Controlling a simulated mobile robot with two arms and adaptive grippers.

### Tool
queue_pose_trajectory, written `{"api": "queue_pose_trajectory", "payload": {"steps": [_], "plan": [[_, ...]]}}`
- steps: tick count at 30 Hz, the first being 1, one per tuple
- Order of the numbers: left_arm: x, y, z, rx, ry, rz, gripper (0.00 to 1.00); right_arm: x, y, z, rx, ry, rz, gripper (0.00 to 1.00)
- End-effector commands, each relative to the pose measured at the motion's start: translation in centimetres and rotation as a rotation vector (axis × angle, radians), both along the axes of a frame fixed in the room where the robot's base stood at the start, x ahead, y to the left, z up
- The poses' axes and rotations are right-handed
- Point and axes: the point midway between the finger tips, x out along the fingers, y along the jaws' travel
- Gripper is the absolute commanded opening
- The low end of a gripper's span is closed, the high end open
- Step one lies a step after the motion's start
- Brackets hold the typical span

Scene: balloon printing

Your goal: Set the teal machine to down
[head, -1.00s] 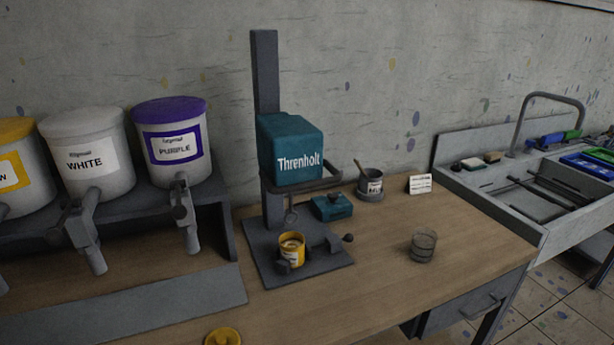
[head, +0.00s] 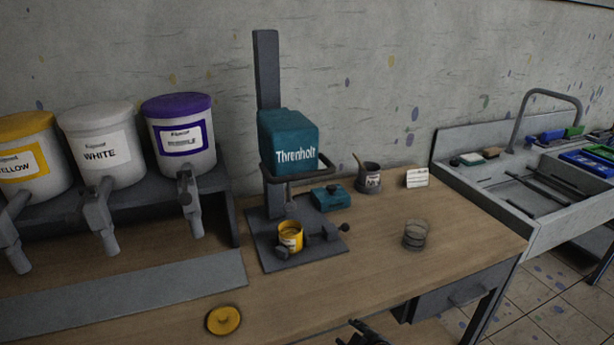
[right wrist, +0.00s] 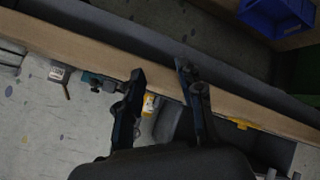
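The teal machine (head: 288,137) is a teal block lettered "Threnholt" on a dark upright column, with a dark bar around its lower front. The block sits above the dark base plate, with a clear gap over a yellow can (head: 290,236) standing there. Dark clamp-like parts flank the can. My right gripper (right wrist: 160,70) is open and empty in the right wrist view, its fingers apart. In the head view only a small part of it shows at the bottom edge, well in front of the machine and apart from it. My left gripper is not in view.
White (head: 101,150), purple and yellow paint buckets with taps stand on a shelf at left. A yellow lid (head: 223,320) lies at the front. A small teal box (head: 330,197), a dark cup (head: 369,178), a card and a glass (head: 415,235) stand right; a sink (head: 540,190) lies beyond.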

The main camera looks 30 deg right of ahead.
Motion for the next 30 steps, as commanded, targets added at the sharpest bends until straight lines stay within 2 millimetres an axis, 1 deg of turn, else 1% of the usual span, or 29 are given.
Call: {"api": "queue_pose_trajectory", "payload": {"steps": [1,5,8,11,14,17,18,21,24,27,30], "plan": [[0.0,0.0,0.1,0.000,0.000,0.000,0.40,1.1,-1.4,1.9,-0.054,-0.055,0.030,0.37],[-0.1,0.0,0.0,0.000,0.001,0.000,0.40,3.1,-3.5,3.9,-0.137,-0.150,0.091,0.37],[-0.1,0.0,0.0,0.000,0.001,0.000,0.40,4.6,-5.1,5.9,-0.207,-0.227,0.145,0.37],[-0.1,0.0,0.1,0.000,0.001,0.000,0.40,6.2,-6.6,8.4,-0.289,-0.314,0.216,0.37],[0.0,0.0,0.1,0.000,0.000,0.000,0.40,7.9,-8.1,11.9,-0.396,-0.420,0.313,0.37],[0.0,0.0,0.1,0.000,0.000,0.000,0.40,9.6,-9.4,16.6,-0.535,-0.551,0.453,0.37],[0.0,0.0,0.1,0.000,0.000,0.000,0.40,10.0,-9.6,18.6,-0.591,-0.603,0.517,0.37],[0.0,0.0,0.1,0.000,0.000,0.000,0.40,10.6,-9.6,23.0,-0.718,-0.720,0.676,0.37],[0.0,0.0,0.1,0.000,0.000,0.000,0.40,10.6,-9.2,26.3,-0.813,-0.807,0.812,0.37],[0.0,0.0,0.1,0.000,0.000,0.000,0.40,10.3,-8.7,28.4,-0.876,-0.865,0.911,0.37],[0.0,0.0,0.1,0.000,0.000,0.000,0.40,10.0,-8.4,29.5,-0.907,-0.897,0.967,0.37]]}}
